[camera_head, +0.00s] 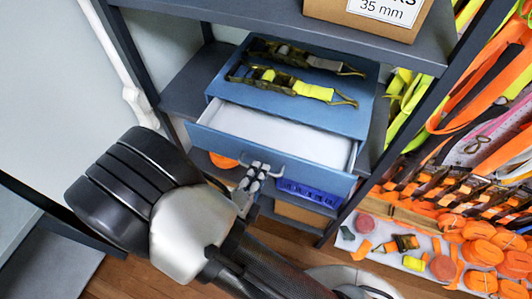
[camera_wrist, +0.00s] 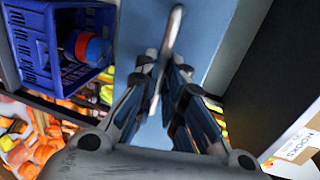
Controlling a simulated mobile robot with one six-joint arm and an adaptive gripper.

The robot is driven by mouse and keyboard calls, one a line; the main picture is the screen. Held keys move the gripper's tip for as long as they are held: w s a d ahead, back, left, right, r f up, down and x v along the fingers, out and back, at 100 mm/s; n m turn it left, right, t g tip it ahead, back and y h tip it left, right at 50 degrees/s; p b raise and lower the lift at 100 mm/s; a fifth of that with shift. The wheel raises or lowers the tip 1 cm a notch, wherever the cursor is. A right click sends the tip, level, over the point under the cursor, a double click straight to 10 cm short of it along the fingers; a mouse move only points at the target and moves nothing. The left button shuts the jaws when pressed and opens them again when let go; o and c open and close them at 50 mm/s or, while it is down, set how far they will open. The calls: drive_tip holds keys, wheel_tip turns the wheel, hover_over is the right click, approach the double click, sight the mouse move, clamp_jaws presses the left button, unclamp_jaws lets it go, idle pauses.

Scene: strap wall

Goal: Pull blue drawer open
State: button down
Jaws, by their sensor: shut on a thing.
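The blue drawer (camera_head: 233,150) stands pulled out from its blue cabinet on the shelf in the head view, and its pale inside (camera_head: 270,130) shows and looks empty. My gripper (camera_head: 256,180) is at the drawer's front, on its handle. In the wrist view, the blue drawer front (camera_wrist: 205,32) fills the middle, with the grey bar handle (camera_wrist: 173,32) running between the fingers of my gripper (camera_wrist: 165,80). The fingers are shut on the handle. Part of the handle is hidden by the fingers.
Ratchet straps (camera_head: 290,85) lie on the cabinet top. A cardboard box (camera_head: 350,18) sits on the shelf above. A blue crate (camera_head: 310,192) is below the drawer; it also shows in the wrist view (camera_wrist: 35,45). Orange strap rolls (camera_head: 485,250) lie at the right.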

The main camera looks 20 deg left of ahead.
drive_tip(key=f+p+v, duration=0.1)
drive_tip(key=f+v, duration=0.1)
drive_tip(key=v, duration=1)
drive_tip(key=shift+s+f+p, duration=0.25)
drive_tip(key=shift+s+p, duration=0.1)
drive_tip(key=shift+s, duration=0.2)
drive_tip(key=shift+a, duration=0.1)
drive_tip(key=c, duration=1.7)
unclamp_jaws()
drive_tip(key=v, duration=1.2)
drive_tip(key=shift+a, duration=0.15)
